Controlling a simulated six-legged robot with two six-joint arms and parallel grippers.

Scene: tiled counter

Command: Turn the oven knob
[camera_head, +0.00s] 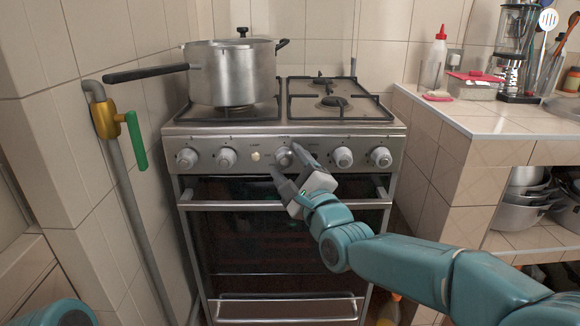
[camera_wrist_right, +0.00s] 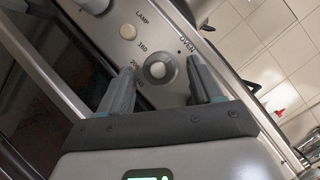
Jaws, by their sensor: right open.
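The oven knob (camera_head: 284,157) is the round grey knob near the middle of the stove's front panel. In the right wrist view the oven knob (camera_wrist_right: 158,70) lies between the two finger ends, beside the "OVEN" label and printed numbers. My right gripper (camera_head: 287,163) is open at the knob, one finger on each side. In the wrist view my right gripper (camera_wrist_right: 160,68) shows a gap between the knob and each finger; whether the tips reach as deep as the knob is unclear. My left gripper is out of view.
Several other knobs line the panel, including one at the far right (camera_head: 381,157). An oven door handle (camera_head: 240,205) runs below. A steel pot (camera_head: 232,75) stands on the left burner. A gas pipe with a green valve handle (camera_head: 136,140) is at left, a tiled counter (camera_head: 480,124) at right.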

